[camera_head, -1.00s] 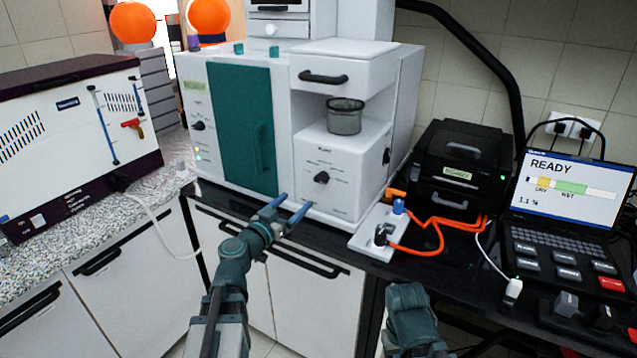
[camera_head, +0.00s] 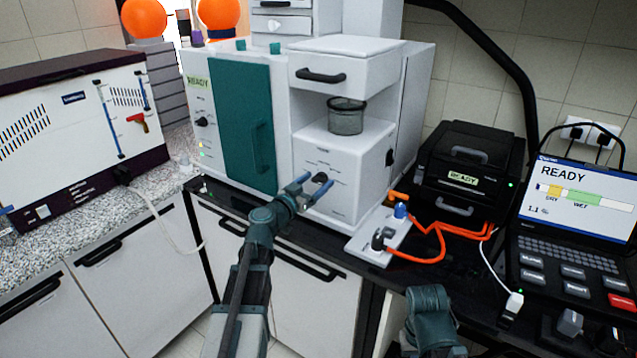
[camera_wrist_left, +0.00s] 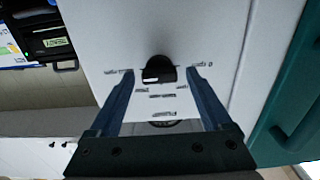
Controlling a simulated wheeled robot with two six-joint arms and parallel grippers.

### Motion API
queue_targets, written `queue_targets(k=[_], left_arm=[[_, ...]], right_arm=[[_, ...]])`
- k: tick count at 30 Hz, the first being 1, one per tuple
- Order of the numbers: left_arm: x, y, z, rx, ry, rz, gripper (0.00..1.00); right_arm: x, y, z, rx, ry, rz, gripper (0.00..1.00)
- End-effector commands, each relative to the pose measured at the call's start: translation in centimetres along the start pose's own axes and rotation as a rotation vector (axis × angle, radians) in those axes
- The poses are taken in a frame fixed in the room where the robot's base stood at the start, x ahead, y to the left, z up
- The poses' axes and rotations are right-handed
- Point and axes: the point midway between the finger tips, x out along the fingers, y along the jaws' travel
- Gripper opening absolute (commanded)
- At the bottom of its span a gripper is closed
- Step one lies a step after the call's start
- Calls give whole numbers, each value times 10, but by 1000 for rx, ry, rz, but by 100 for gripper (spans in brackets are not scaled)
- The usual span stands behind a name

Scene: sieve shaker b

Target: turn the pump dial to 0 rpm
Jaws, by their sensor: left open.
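A black dial (camera_head: 321,177) sits on the front of the white lower housing (camera_head: 345,200), below the glass beaker. It also shows in the left wrist view (camera_wrist_left: 157,70), with small printed marks around it that I cannot read. My left gripper (camera_head: 313,185) is open in front of this panel. In the left wrist view its two blue fingertips stand one on each side of the dial, with a gap visible on both sides. I cannot tell whether they reach the panel's depth. My right gripper is not in view.
A second black knob (camera_head: 202,122) is on the panel left of the teal door (camera_head: 245,125). A beaker (camera_head: 346,116) stands above the dial. A white plate (camera_head: 378,240) with orange cables lies to the right, before a black printer-like box (camera_head: 470,165) and a laptop (camera_head: 575,195).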

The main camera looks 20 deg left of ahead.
Motion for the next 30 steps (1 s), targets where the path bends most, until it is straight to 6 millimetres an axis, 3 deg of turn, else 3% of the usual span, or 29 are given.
queue_targets(k=[2, 15, 23, 30], left_arm=[[0, 0, 0, 0, 0, 0, 81], [0, 0, 0, 0, 0, 1, 2], [0, 0, 0, -24, 0, 1, 0], [0, 0, 0, -153, 0, 1, 0]], right_arm=[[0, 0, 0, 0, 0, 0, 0], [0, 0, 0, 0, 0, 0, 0], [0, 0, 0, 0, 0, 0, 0], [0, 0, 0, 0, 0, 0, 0]])
